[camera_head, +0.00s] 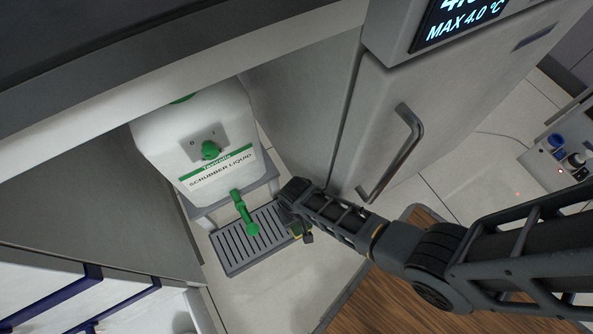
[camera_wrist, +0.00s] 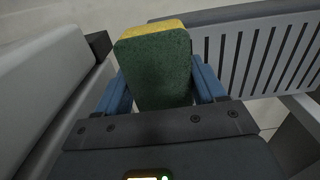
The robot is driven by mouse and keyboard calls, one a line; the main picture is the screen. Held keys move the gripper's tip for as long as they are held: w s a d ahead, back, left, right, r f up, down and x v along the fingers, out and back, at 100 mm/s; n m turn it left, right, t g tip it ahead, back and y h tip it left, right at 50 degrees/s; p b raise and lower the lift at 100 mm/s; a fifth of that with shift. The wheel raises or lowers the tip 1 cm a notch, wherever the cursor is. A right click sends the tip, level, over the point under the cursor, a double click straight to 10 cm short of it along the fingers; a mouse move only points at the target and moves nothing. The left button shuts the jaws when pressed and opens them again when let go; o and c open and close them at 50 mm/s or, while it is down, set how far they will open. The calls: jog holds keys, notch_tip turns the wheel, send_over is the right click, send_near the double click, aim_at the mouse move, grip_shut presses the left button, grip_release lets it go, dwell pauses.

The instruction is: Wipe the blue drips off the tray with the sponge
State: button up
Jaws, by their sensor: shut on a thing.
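The sponge (camera_wrist: 155,68), dark green with a yellow layer, is held between the blue fingers of my gripper (camera_wrist: 162,88) in the wrist view. In the head view my gripper (camera_head: 297,231) is at the right end of the grey slatted tray (camera_head: 228,262), and the arm partly hides that end. The tray also shows in the wrist view (camera_wrist: 232,62), behind and to the right of the sponge. I cannot tell whether the sponge touches the tray. No blue drips can be made out on the visible slats.
A white scrubber liquid tank (camera_head: 205,125) with a green tap (camera_head: 244,212) stands over the tray on a grey stand. A fridge-like cabinet (camera_head: 415,95) with a handle (camera_head: 398,150) is to the right. Pale floor is free in front of the tray.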

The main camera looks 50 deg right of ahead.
jog(key=shift+r+p, duration=2.1)
jog(key=shift+r, duration=0.35)
notch_tip(320, 180, up, 3)
jog(key=p, duration=0.3)
jog(key=shift+r, duration=0.1)
jog(key=shift+w, duration=0.1)
